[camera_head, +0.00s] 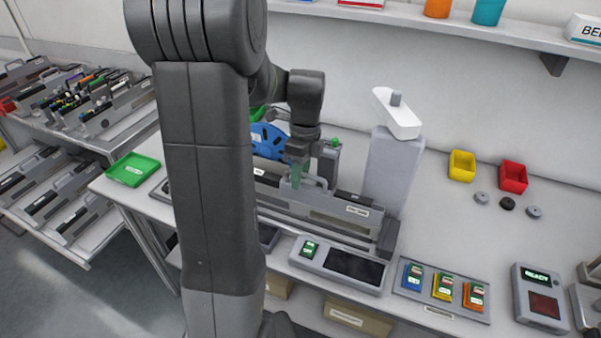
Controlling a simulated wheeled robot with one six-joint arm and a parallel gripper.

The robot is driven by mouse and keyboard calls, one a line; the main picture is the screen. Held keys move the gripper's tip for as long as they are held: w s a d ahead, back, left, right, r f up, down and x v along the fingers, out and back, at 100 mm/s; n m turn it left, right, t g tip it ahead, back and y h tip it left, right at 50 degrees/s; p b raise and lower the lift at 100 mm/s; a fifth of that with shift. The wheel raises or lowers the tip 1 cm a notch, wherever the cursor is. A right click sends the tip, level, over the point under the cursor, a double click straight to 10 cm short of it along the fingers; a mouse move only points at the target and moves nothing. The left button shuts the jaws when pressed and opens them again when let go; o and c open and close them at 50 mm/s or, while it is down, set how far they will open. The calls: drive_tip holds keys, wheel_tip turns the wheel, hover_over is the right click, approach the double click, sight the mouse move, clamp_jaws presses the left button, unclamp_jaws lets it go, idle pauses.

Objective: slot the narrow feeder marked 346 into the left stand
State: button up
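My gripper (298,172) points down over the workbench, its greenish fingertips at the looped handle of a long grey feeder (330,208). Whether the fingers are closed on the handle is too small to tell. The feeder lies lengthwise above a dark stand (386,243); I cannot tell if it is fully seated. A small white label (357,210) is on its side, but its number is not readable. A blue reel (267,140) shows behind the gripper. My arm covers the left part of the bench, so I cannot tell which stand is the left one.
A control panel (340,264) and a tray of coloured boxes (441,291) lie in front. Left are a green tray (133,169) and a trolley (100,120) full of feeders.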

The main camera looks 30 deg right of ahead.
drive_tip(key=shift+f, duration=0.15)
wheel_tip(320, 180, up, 14)
drive_tip(key=w+d, duration=0.1)
drive_tip(key=shift+w+d, duration=0.3)
drive_tip(key=shift+d, duration=0.1)
drive_tip(key=shift+f, duration=0.15)
drive_tip(key=f, duration=0.4)
drive_tip(key=s+a+f, duration=0.1)
drive_tip(key=f, duration=0.8)
drive_tip(key=shift+s+a+f, duration=0.2)
drive_tip(key=shift+s+a, duration=0.1)
drive_tip(key=shift+a, duration=0.1)
drive_tip(key=shift+w+a+f, duration=0.1)
drive_tip(key=shift+w+a, duration=0.1)
drive_tip(key=shift+d, duration=0.1)
